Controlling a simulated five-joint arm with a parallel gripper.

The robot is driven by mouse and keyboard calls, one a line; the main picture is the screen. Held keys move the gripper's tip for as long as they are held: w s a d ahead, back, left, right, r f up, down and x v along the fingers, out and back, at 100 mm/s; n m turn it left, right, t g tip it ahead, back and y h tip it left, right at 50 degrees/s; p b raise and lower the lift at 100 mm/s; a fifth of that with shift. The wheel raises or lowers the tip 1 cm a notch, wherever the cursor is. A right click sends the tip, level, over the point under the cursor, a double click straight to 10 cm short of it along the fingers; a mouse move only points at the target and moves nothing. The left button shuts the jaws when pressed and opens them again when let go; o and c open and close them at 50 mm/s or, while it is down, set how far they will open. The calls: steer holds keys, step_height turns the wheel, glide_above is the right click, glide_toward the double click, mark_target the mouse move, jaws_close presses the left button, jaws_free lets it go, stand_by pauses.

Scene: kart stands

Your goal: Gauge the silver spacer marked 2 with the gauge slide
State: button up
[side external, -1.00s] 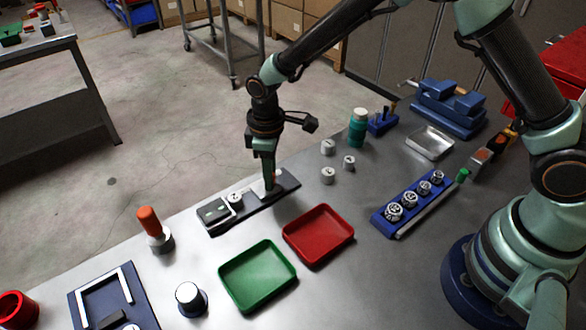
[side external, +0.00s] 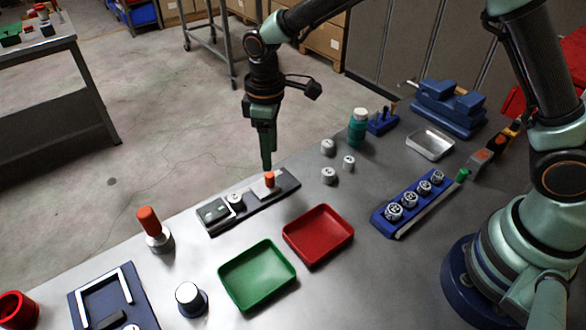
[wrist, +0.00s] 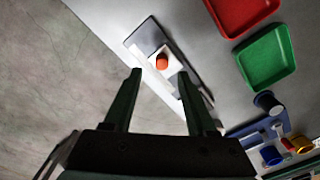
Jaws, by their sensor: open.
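The gauge has a dark base (side external: 285,187) at the table's far edge. Its white slide (side external: 262,191) carries an orange knob (side external: 269,179); the knob also shows in the wrist view (wrist: 162,61). A silver spacer (side external: 234,198) with a dark mark on top sits upright on the gauge, between the slide and a grey block (side external: 213,212) at the left end. I cannot read its mark surely. My gripper (side external: 266,168) is open and empty, pointing down just above the knob. In the wrist view its fingertips (wrist: 160,78) are on either side below the knob.
Several silver spacers (side external: 328,147) stand right of the gauge. A red tray (side external: 318,258) and a green tray (side external: 225,281) lie in front. An orange-handled tool (side external: 149,221) stands at left, and a blue rack (side external: 378,218) of silver parts at right.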

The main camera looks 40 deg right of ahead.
steer(key=shift+r, duration=2.65)
step_height(320, 180, up, 6)
